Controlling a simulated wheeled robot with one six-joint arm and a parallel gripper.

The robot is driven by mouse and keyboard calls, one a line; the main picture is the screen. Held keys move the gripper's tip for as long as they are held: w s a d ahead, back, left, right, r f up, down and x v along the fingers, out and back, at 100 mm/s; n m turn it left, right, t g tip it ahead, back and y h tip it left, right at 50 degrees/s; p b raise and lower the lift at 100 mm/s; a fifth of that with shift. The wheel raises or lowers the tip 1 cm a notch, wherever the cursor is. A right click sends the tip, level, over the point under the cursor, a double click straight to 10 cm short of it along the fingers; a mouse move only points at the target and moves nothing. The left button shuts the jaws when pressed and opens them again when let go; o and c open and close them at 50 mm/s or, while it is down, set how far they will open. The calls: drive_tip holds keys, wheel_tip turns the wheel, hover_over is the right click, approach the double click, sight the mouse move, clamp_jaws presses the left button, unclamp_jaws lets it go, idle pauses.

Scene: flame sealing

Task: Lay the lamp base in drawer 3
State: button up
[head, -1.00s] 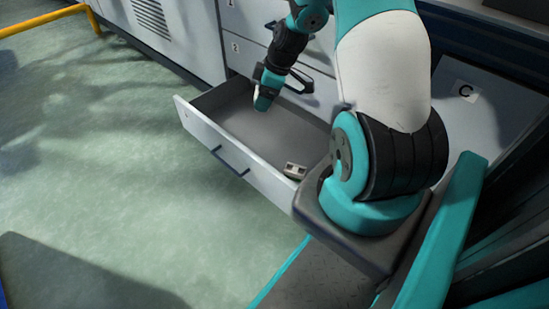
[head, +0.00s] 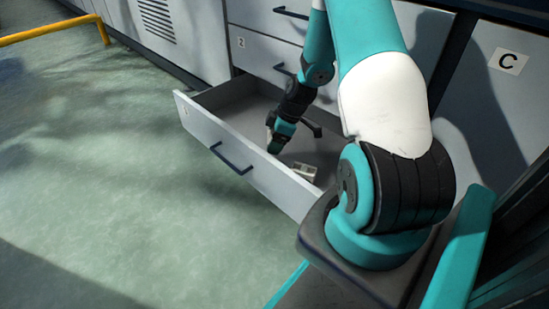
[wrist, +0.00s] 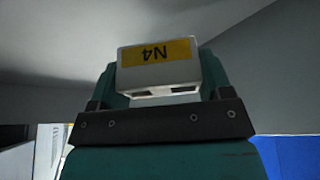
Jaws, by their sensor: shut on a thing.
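My gripper (head: 277,141) points down inside the open drawer (head: 235,150), near its front wall. In the wrist view my gripper (wrist: 164,80) is shut on a pale grey block, which I take to be the lamp base (wrist: 158,75). It has a yellow label reading N4, upside down, and two dark openings on its near edge. In the head view the held block is mostly hidden by the fingers. The open drawer is directly below a drawer front marked 2; its own label is too faint to read surely.
A small light block (head: 304,171) with dark recesses lies in the drawer, to the right of my gripper. The drawer's left floor is clear. A front marked C (head: 508,61) stands at right. A yellow rail (head: 50,33) is at far left.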

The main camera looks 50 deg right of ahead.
wheel_tip(320, 180, down, 5)
drive_tip(key=b, duration=0.2)
drive_tip(key=shift+r+b, duration=0.1)
drive_tip(key=shift+b, duration=0.25)
drive_tip(key=shift+r, duration=0.15)
drive_tip(key=o, duration=0.9)
drive_tip(key=shift+o, duration=0.2)
